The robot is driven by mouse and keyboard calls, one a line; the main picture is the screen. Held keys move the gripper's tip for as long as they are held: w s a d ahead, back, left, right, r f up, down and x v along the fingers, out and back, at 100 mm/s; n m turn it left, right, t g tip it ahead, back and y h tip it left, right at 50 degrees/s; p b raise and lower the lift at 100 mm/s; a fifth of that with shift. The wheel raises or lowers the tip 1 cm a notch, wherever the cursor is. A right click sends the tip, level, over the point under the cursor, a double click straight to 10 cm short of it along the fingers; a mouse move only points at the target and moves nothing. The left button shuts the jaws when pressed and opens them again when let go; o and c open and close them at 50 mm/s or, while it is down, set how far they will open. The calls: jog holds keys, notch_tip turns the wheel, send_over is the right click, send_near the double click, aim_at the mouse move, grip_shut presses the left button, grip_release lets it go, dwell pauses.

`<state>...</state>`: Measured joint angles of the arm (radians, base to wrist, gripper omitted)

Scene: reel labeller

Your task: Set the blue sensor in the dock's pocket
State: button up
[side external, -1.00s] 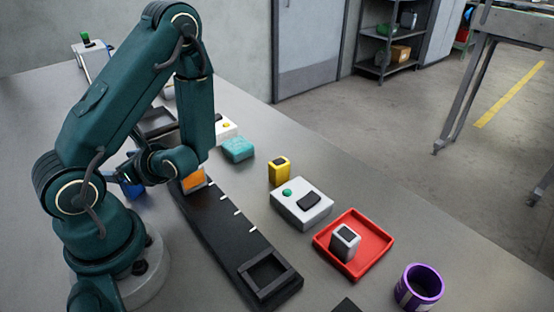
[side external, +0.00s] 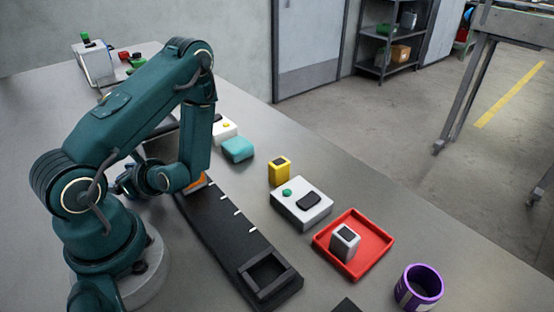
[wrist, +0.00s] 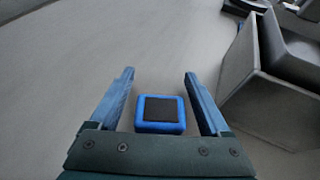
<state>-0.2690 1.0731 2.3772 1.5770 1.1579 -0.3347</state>
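The blue sensor (wrist: 160,114), a rounded square block with a dark top, lies between the fingers of my gripper (wrist: 159,74) in the wrist view. The gripper is open, with a gap on each side of the sensor. I cannot tell the height between them. In the side view my arm hides the sensor and most of the gripper. A square black frame with a recess (side external: 268,273), which looks like the dock's pocket, sits at the near end of a long dark strip (side external: 222,226). The recess looks empty.
A red tray (side external: 376,233) holds a white block with a dark top (side external: 345,241). A white box with a green button (side external: 300,208), a yellow block (side external: 279,170), a teal block (side external: 237,149) and a purple cup (side external: 420,284) stand nearby. A grey angular body (wrist: 265,95) is close to the gripper's right.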

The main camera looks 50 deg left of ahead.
grip_shut()
jog(key=shift+r, duration=0.15)
